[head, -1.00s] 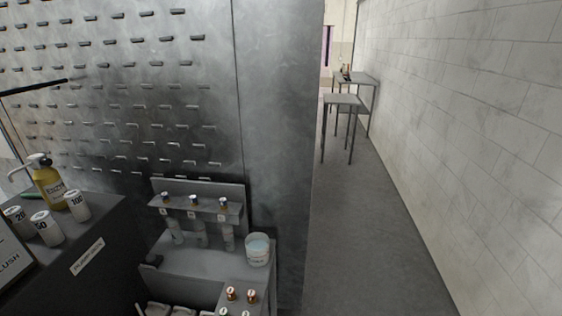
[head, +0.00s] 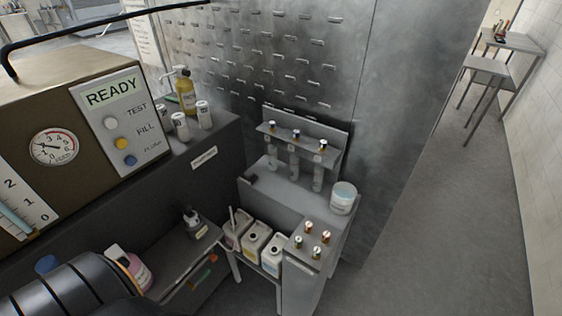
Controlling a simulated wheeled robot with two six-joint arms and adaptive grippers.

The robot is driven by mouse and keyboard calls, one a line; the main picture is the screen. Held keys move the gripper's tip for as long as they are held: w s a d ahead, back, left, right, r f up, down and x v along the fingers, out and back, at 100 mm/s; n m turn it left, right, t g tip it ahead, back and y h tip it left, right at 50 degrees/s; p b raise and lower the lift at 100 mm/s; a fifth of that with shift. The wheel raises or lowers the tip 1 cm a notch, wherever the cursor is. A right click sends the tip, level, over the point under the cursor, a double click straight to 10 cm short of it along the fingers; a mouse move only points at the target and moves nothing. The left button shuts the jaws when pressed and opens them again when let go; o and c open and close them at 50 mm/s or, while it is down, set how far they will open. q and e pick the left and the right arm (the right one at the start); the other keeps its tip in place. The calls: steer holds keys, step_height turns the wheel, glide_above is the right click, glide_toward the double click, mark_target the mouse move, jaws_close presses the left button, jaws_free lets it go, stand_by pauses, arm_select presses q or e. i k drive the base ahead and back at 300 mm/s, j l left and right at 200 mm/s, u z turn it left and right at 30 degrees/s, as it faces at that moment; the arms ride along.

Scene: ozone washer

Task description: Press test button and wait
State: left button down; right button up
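In the head view, the washer (head: 55,85) is a brown-gold box at the left on a dark counter. Its light control panel (head: 142,122) has a green display (head: 111,92) that reads READY. Below the display are a white button (head: 110,123) beside TEST, a yellow button (head: 121,143) beside FILL and a blue button (head: 130,160) beside FLUSH. A round gauge (head: 54,147) is left of the panel. A black arm part of mine shows at the bottom left. Neither gripper's fingers show.
A yellow pump bottle (head: 186,92) and white-capped containers (head: 204,115) stand behind the panel. A grey bench (head: 262,193) holds a rack and a white tub (head: 343,198). Jugs (head: 255,243) stand low in front. The floor (head: 430,230) at the right is clear.

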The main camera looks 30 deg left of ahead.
mark_target(111, 123)
steer(key=u, duration=2.05)
